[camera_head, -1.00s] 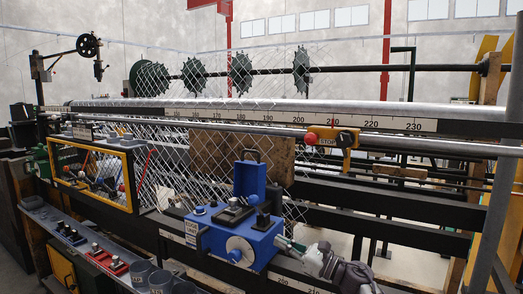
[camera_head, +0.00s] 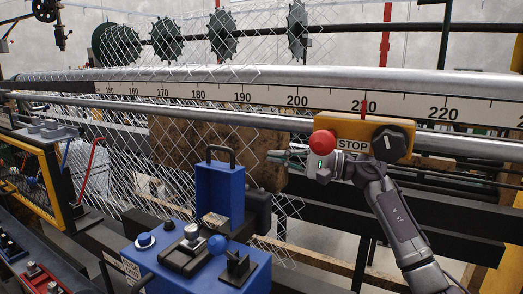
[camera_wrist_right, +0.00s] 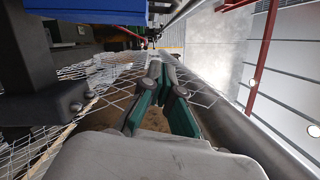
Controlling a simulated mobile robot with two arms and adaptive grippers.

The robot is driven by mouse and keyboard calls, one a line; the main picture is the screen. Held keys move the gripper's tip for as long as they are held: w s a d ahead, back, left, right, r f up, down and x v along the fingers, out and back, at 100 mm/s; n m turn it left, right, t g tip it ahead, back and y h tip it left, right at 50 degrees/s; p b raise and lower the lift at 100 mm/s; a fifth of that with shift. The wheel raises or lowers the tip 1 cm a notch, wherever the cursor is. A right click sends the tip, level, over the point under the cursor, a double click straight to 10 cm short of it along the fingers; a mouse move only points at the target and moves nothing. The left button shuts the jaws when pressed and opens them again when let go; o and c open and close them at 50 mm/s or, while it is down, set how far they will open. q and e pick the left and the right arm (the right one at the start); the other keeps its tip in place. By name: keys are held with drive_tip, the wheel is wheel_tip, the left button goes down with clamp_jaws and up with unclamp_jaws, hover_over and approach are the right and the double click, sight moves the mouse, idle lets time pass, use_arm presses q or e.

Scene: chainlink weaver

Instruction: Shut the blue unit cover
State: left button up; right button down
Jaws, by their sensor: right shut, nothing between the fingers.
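The blue unit (camera_head: 190,265) stands at the bottom centre of the head view, with a dial, knobs and a lever on its top. Its blue cover (camera_head: 222,188) stands upright, open, with a black handle (camera_head: 220,150) at its upper edge. My right gripper (camera_head: 272,158) is shut and empty, to the right of the cover and apart from it, about level with the handle in the picture. The right wrist view shows its fingertips (camera_wrist_right: 160,72) together; a blue edge (camera_wrist_right: 85,10) lies at the top left there. My left gripper is not in view.
A yellow box (camera_head: 358,130) with a red STOP button and a black knob sits just above my right wrist. Chain-link mesh (camera_head: 150,125) hangs behind the cover. A long ruler bar (camera_head: 270,96) and metal rails cross behind. A yellow-framed panel (camera_head: 35,185) stands at left.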

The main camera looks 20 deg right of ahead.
drive_tip(key=a+p, duration=0.2)
drive_tip(key=a, duration=0.1)
drive_tip(key=w+a+r+p, duration=0.1)
drive_tip(key=a+p, duration=0.1)
drive_tip(key=a, duration=0.1)
drive_tip(key=w+a+r+p, duration=0.1)
drive_tip(key=a+p, duration=0.2)
drive_tip(key=a, duration=0.1)
drive_tip(key=shift+w+r, duration=0.2)
drive_tip(key=shift+w, duration=0.05)
drive_tip(key=shift+w+f, duration=0.1)
drive_tip(key=shift+w+f, duration=0.1)
